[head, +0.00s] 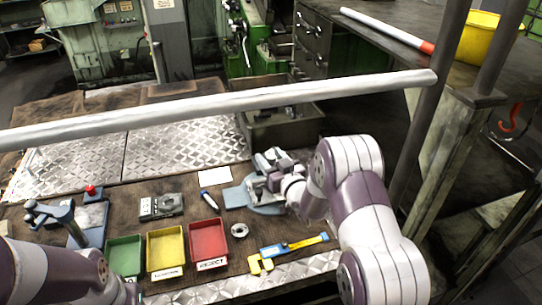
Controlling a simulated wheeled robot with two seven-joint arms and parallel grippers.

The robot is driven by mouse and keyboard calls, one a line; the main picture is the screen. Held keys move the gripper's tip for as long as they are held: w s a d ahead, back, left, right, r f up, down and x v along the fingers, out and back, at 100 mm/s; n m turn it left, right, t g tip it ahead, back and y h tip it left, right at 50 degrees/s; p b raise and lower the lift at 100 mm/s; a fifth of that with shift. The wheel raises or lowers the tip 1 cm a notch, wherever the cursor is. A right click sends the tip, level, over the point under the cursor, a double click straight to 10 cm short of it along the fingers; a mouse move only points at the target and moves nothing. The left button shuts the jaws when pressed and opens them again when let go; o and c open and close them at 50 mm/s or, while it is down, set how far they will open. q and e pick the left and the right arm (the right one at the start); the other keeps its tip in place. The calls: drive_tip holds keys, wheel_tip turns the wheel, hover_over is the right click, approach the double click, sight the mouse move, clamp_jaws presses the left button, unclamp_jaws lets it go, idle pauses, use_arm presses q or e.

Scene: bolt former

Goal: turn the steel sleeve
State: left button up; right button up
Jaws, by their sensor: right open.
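A small steel ring (239,230), which looks like the steel sleeve, lies on the brown bench to the right of the red tray. My right gripper (265,172) is open above a blue-grey plate (237,197), up and to the right of the ring and apart from it. The fingertips are small and partly lost against grey parts around them, so I cannot tell whether anything sits between them. My left arm shows at the lower left; its gripper is not visible.
Green (125,256), yellow (165,250) and red (208,240) trays stand in a row. A yellow and blue caliper-like tool (288,250) lies right of the ring. A blue press-like tool (58,220) stands left. A thick pale rail (230,103) crosses above the bench.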

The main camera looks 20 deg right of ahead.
drive_tip(key=shift+w, duration=0.1)
drive_tip(key=c, duration=0.9)
